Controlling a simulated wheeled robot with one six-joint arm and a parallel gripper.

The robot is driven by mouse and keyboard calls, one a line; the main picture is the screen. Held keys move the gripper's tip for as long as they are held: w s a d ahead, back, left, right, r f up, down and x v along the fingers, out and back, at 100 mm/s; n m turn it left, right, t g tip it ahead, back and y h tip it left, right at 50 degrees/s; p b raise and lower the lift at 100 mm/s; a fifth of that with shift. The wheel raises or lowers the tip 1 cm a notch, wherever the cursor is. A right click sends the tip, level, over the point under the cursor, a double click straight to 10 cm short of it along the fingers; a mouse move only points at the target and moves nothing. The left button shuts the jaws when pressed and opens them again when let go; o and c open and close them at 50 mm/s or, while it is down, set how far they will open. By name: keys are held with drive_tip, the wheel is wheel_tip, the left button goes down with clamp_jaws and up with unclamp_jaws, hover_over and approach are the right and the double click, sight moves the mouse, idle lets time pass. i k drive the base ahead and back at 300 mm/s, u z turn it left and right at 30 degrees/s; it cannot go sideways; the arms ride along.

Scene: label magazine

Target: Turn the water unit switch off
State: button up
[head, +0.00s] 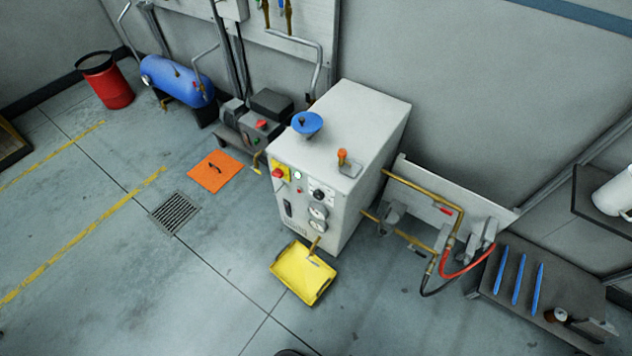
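A white box-shaped unit (345,125) stands on the floor at the centre, and it looks like the water unit. Its front panel carries a red knob on a yellow plate (280,172), a lit green lamp (297,175), a black dial (319,194), two round gauges (318,211) and a small dark switch-like part (288,209). No label is readable, so I cannot tell which part is the unit's switch or its position. A blue funnel-like part (308,124) and an orange-capped fitting (343,156) are on top. My gripper is not in view.
A yellow tray (303,283) lies on the floor before the unit. An orange plate (215,171) and a floor grate (174,213) are to its left. Brass pipes (412,184) and hoses leave its right side. A dark pump (255,125) stands behind left. The front-left floor is clear.

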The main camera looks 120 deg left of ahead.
sight(278, 172)
drive_tip(key=u, duration=3.2)
drive_tip(key=k, duration=0.25)
drive_tip(key=u, duration=1.45)
drive_tip(key=i, duration=0.8)
drive_tip(key=u, duration=0.1)
